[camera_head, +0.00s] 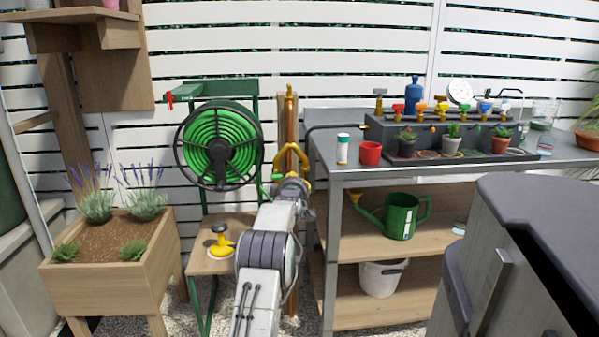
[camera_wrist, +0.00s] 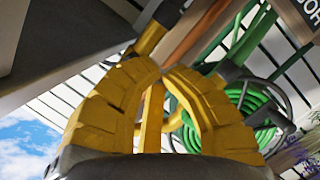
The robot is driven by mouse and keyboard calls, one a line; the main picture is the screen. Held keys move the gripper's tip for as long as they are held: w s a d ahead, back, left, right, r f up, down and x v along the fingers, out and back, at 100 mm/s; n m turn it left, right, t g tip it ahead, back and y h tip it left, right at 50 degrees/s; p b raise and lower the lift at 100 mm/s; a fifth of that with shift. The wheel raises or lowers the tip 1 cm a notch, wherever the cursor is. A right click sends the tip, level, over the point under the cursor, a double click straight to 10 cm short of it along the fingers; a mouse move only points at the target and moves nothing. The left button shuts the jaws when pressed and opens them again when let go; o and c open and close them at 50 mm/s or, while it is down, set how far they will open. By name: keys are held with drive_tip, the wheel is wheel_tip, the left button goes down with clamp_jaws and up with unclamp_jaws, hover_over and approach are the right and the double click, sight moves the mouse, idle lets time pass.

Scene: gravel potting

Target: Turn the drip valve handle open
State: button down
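A dark valve manifold (camera_head: 375,133) stands on the grey bench, with a row of coloured valve handles along its top. They include a red handle (camera_head: 398,108), an orange handle (camera_head: 421,107) and a blue handle (camera_head: 484,108). I cannot tell which one is the drip valve handle. My gripper (camera_head: 291,147) has yellow fingers and is left of the bench, apart from the manifold. In the wrist view its fingertips (camera_wrist: 163,72) come together, with nothing visible held between them. A brass-coloured part (camera_wrist: 150,38) shows just beyond the left finger.
A green hose reel (camera_head: 220,145) and a wooden post (camera_head: 288,120) stand behind my gripper. The bench (camera_head: 340,172) holds a red cup (camera_head: 371,153) and small pots in front of the manifold. A planter (camera_head: 100,290) is at the left. A dark grey block fills the right foreground.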

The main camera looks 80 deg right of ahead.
drive_tip(key=shift+f, duration=0.1)
idle(0.7)
drive_tip(key=s+a+r, duration=0.1)
drive_tip(key=a+r, duration=0.1)
drive_tip(key=a, duration=0.9)
drive_tip(key=shift+s+a, duration=0.2)
drive_tip(key=shift+a, duration=0.2)
